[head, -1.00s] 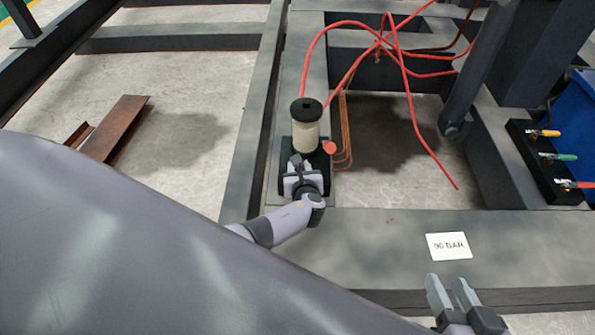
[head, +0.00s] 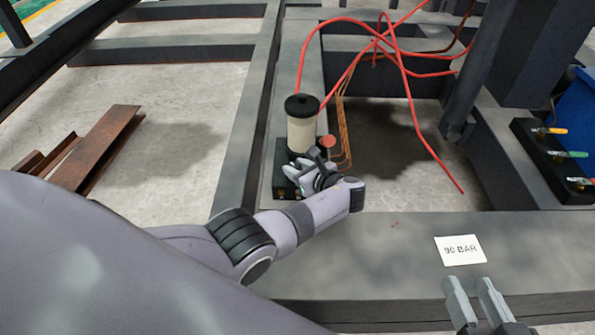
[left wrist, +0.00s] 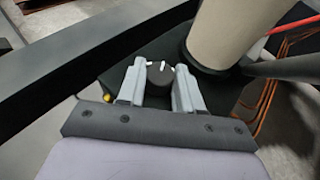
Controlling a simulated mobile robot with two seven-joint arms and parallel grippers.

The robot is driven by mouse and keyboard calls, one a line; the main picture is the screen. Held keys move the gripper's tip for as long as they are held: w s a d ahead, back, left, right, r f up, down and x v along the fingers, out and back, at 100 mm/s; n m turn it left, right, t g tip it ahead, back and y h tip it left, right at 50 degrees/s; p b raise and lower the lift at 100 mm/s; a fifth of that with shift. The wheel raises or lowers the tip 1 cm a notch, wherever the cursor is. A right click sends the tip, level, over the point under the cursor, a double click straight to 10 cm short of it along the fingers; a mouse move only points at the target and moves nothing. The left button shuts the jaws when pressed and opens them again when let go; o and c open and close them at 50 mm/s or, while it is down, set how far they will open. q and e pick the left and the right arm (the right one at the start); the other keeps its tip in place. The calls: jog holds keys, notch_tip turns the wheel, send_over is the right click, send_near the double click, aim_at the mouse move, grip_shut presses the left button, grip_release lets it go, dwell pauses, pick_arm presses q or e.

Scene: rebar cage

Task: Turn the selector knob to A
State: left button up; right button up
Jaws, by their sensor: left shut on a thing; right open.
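The selector knob (left wrist: 160,75) is a dark round knob with a white pointer mark, on a black block below a cream cylinder with a black cap (head: 302,125). In the left wrist view it sits between the two fingers of my left gripper (left wrist: 160,88), which is shut on it. In the head view my left gripper (head: 300,178) is at the front of the black block (head: 282,165) and hides the knob. Letters around the knob cannot be read.
Red hoses (head: 345,85) and thin copper lines (head: 342,140) run behind and right of the block. A red round button or cap (head: 327,142) is beside the cylinder. A valve block with coloured levers (head: 545,160) stands at right. Dark steel beams surround the block.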

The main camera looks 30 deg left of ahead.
pick_arm(q)
jog(key=shift+w+r, duration=0.1)
jog(key=o, duration=1)
jog(key=shift+o, duration=0.2)
